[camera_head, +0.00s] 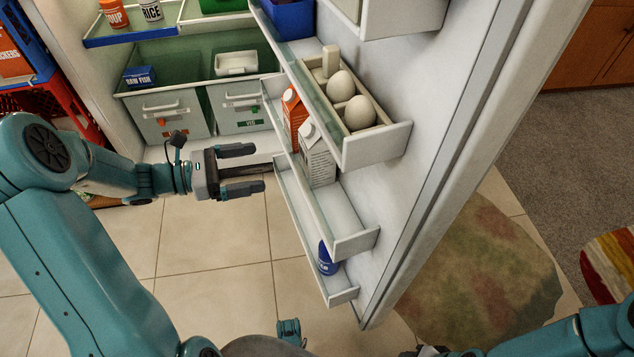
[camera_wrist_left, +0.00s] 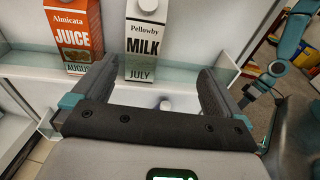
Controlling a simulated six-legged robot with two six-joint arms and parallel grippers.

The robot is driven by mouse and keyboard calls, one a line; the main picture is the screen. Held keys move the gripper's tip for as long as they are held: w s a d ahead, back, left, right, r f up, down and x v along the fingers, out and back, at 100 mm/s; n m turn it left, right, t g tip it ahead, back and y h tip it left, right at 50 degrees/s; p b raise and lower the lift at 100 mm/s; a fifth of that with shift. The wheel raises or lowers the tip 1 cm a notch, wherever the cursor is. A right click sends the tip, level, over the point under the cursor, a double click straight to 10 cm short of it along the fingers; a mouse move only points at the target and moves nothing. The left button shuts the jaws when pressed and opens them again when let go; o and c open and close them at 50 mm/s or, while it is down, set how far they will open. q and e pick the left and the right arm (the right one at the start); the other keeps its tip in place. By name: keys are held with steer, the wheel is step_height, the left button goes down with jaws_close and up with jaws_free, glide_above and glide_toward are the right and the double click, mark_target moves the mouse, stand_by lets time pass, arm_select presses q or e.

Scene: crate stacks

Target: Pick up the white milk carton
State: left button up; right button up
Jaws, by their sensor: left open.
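The white milk carton (camera_head: 317,155) stands upright in a door shelf of the open fridge, right of an orange juice carton (camera_head: 293,118). In the left wrist view the milk carton (camera_wrist_left: 146,40) shows the word MILK and stands ahead, between the lines of my fingers. The juice carton (camera_wrist_left: 74,36) is to its left there. My left gripper (camera_head: 261,168) is open and empty, its fingers pointing at the door shelf, short of the carton. It also shows in the left wrist view (camera_wrist_left: 152,85). My right gripper cannot be made out; only part of that arm shows at the lower right.
An egg tray (camera_head: 392,137) sits in the door shelf above the milk carton. A blue container (camera_head: 327,262) stands in the lowest door shelf. Fridge drawers (camera_head: 168,118) are behind my left gripper. The tiled floor (camera_head: 215,245) below is clear.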

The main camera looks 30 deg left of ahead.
arm_select(q)
steer(key=a+r+t, duration=0.1)
steer(key=a+t, duration=0.1)
steer(key=b, duration=0.3)
glide_toward(304, 138)
steer(key=shift+n, duration=0.4)
steer(key=x, duration=0.5)
steer(key=shift+d+f, duration=0.1)
steer(key=shift+d, duration=0.2)
steer(key=b+x, duration=0.2)
steer(key=x, duration=0.3)
steer(key=shift+w+f, duration=0.1)
steer(key=shift+w, duration=0.1)
steer(key=shift+w+d, duration=0.2)
steer(key=shift+w, duration=0.1)
arm_select(e)
step_height(304, 138, down, 6)
steer(key=w+d, duration=0.1)
steer(key=shift+f, duration=0.2)
steer(key=shift+w, duration=0.1)
arm_select(q)
steer(key=shift+r, duration=0.2)
jaws_close()
